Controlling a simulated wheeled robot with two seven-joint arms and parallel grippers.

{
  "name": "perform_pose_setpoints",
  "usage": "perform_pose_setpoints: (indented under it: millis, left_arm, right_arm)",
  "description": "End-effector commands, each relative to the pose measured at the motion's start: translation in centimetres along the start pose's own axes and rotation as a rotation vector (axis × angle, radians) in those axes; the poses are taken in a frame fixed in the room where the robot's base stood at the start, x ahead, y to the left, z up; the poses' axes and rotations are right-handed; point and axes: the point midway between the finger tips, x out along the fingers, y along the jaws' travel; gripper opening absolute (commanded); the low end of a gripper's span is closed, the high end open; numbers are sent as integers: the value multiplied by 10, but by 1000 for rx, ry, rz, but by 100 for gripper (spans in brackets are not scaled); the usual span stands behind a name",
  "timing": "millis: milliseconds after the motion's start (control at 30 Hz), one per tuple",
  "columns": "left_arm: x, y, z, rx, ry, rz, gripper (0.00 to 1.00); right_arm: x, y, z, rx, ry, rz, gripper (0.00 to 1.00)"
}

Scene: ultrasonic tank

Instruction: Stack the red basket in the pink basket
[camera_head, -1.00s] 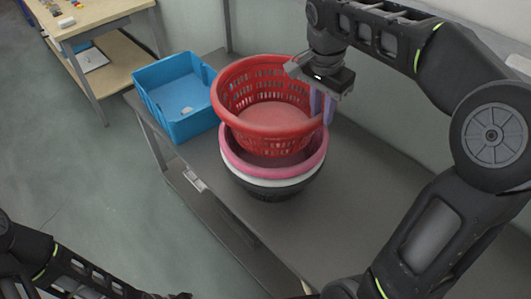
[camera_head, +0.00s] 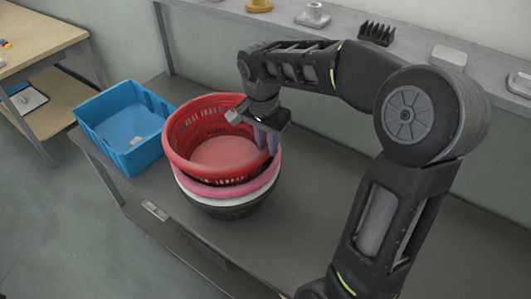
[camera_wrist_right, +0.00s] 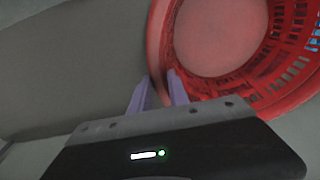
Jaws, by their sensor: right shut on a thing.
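The red basket (camera_head: 220,152) sits low in the mouth of the pink basket (camera_head: 206,192), slightly tilted, in the head view. Whether it rests on the pink basket's bottom is hidden. The pink basket's rim shows around the red basket's lower part, above white and dark baskets of the same stack. My right gripper (camera_head: 268,142) is shut on the red basket's right rim. In the right wrist view the two purple fingers (camera_wrist_right: 160,90) straddle the rim of the red basket (camera_wrist_right: 270,95). My left gripper is out of view.
A blue bin (camera_head: 128,130) stands left of the stack on the grey table (camera_head: 305,215). The table is clear right of the stack. A shelf (camera_head: 330,28) along the wall behind holds several small items. A wooden table (camera_head: 40,40) stands at the far left.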

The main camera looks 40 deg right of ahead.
Motion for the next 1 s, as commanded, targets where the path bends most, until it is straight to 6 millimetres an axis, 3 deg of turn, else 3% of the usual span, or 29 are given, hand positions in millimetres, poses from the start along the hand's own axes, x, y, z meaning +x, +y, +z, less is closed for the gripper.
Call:
perform_pose_setpoints:
  millis: [233,500,733,767,1000]
  left_arm:
    - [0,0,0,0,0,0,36]
    - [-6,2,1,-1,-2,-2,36]
    - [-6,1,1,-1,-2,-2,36]
    - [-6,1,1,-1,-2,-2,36]
    - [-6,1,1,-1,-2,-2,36]
  right_arm:
    - [2,0,0,1,0,-1,0]
    - [34,0,4,0,-1,0,0]
    - [36,0,5,-1,0,-3,0]
    - [37,0,5,-1,-1,-1,23]
    - [37,0,5,0,0,-1,43]
